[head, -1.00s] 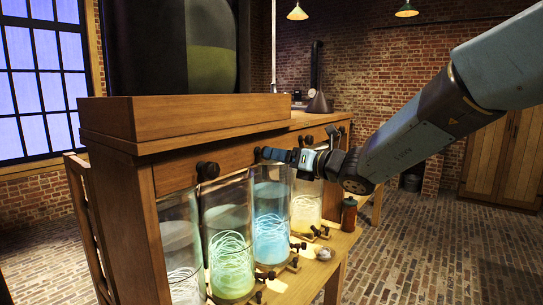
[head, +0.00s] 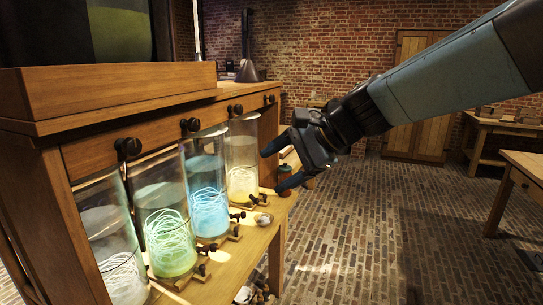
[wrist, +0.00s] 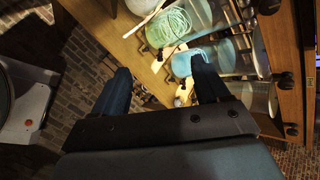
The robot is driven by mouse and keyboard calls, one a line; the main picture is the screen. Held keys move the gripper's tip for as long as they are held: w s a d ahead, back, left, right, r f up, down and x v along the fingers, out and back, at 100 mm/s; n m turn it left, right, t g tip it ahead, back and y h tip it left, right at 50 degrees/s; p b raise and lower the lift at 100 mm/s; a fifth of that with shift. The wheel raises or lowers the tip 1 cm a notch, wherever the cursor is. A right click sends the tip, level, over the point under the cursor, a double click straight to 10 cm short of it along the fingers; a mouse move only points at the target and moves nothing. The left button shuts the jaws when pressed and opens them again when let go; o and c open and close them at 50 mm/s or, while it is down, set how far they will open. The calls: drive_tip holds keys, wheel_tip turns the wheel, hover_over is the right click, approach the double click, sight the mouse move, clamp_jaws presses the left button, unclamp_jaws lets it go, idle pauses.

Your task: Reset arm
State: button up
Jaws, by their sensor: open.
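My gripper (head: 279,166) is open and empty in the head view, to the right of the jars and apart from them. In the wrist view its two blue fingers (wrist: 160,88) are spread, with nothing between them but shelf edge and floor further off. Several glass jars stand in a row on the wooden shelf: a green-glowing jar (head: 165,225), a blue-glowing jar (head: 207,190), a warm yellow jar (head: 242,160) and a pale jar (head: 115,250) nearest. Black knobs (head: 190,125) sit on the cabinet front above them.
The wooden cabinet (head: 110,105) fills the left. A small bottle (head: 285,176) stands at the shelf's far end, partly behind my gripper. Brick floor (head: 390,220) is open to the right, with a table (head: 522,165) at the right edge.

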drive_tip(key=s+d+f+n+t+h, duration=0.1)
drive_tip(key=s+d+n+h, duration=0.3)
drive_tip(key=d, duration=0.7)
drive_tip(key=s+d+f+n+t+h, duration=0.1)
drive_tip(key=s+d+f+n+h, duration=0.2)
drive_tip(key=d, duration=0.8)
drive_tip(key=s+n+h, duration=0.2)
drive_tip(key=s, duration=0.1)
drive_tip(key=shift+n+h, duration=0.3)
drive_tip(key=shift+n, duration=0.1)
drive_tip(key=shift+c, duration=0.2)
